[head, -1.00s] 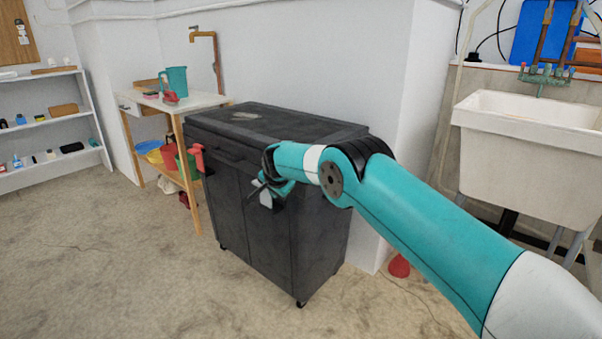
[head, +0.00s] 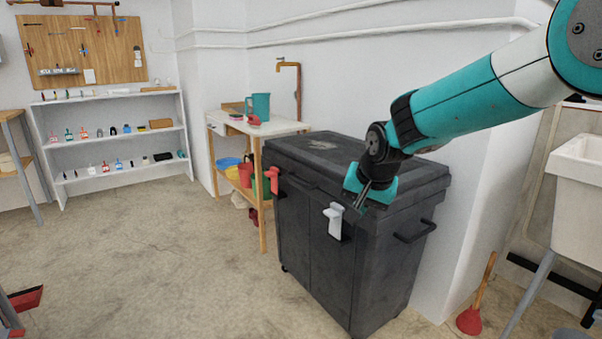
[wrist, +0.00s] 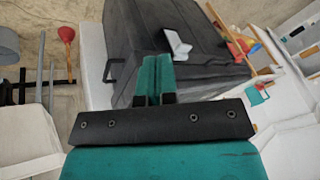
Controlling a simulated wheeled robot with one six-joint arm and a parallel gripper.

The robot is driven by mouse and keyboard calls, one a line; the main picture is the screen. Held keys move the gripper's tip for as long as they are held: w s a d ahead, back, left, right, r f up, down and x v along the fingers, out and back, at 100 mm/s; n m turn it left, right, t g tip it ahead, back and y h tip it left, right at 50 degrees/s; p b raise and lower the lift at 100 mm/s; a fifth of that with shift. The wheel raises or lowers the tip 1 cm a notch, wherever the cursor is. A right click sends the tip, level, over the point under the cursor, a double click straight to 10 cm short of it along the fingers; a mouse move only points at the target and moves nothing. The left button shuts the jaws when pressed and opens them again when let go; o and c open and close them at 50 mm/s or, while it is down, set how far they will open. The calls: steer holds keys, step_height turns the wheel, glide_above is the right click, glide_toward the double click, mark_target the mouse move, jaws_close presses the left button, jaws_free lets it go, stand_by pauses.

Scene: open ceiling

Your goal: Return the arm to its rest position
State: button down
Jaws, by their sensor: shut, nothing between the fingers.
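My gripper (head: 361,197) is at the end of my teal arm, in front of the upper right part of the dark grey cabinet (head: 312,225) in the head view. In the wrist view my gripper (wrist: 157,62) has its two teal fingers together, with nothing between them. A white handle-like object (head: 335,221) hangs on the cabinet's front, a little left of and below the fingertips. It also shows in the wrist view (wrist: 178,44), just beyond the fingers. I cannot tell the exact gap between my fingers and the cabinet.
A red plunger (head: 470,319) and a white sink (head: 580,190) are on the right. Floor at left is mostly clear.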

steer(key=s+r+n+g+y, duration=0.15)
steer(key=s+n, duration=0.25)
steer(key=s, duration=0.7)
steer(key=s+d+r+n+g, duration=0.1)
steer(key=s+n+g, duration=0.15)
steer(key=s, duration=0.95)
steer(key=s+r+n+g+y, duration=0.1)
steer(key=s+n, duration=0.3)
steer(key=s, duration=0.7)
step_height(320, 180, up, 22)
steer(key=s+p, duration=0.1)
steer(key=p, duration=2.1)
steer(key=shift+n, duration=0.25)
